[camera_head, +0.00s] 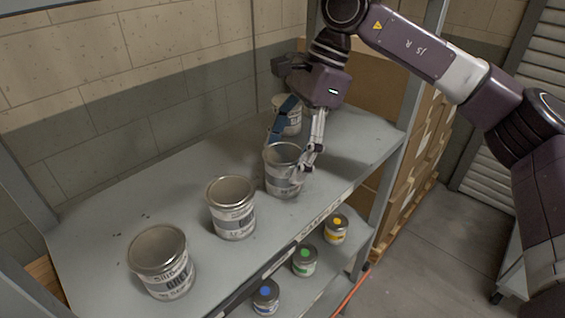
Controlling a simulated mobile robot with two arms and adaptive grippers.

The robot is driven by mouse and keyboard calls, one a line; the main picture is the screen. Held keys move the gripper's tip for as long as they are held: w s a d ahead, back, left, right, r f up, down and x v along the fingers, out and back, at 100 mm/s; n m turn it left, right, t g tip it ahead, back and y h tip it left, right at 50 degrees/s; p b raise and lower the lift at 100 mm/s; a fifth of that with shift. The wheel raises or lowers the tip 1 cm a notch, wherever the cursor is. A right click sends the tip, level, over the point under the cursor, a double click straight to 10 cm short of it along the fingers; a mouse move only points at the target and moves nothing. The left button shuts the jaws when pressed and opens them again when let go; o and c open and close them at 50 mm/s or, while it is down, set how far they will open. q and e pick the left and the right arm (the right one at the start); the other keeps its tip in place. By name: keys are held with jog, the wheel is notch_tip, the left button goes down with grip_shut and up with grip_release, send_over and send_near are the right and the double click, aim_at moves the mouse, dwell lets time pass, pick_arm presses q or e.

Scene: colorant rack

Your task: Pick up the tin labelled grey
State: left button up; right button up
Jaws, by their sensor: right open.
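Several metal tins with grey lids and printed labels stand upright in a row on the upper shelf. The nearest tin (170,279) is at the front left, and its label seems to read "grey" in its large line. A second tin (232,222) stands behind it to the right; its label is too small to read surely. My right gripper (287,155) points down, open, at a third tin (281,186), with one finger at its far left side and the other at its right side. I cannot tell if they touch it. That tin's label is partly hidden. My left gripper is not in view.
A fourth tin (291,127) stands farther back, partly hidden by my right gripper. The grey upper shelf (110,212) has free room along its back. Small tins with blue (265,294), green (304,261) and yellow (336,229) marks stand on the lower shelf. A post (404,130) rises at the right.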

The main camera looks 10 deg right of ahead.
jog(key=shift+d+f, duration=0.15)
jog(key=c, duration=1.4)
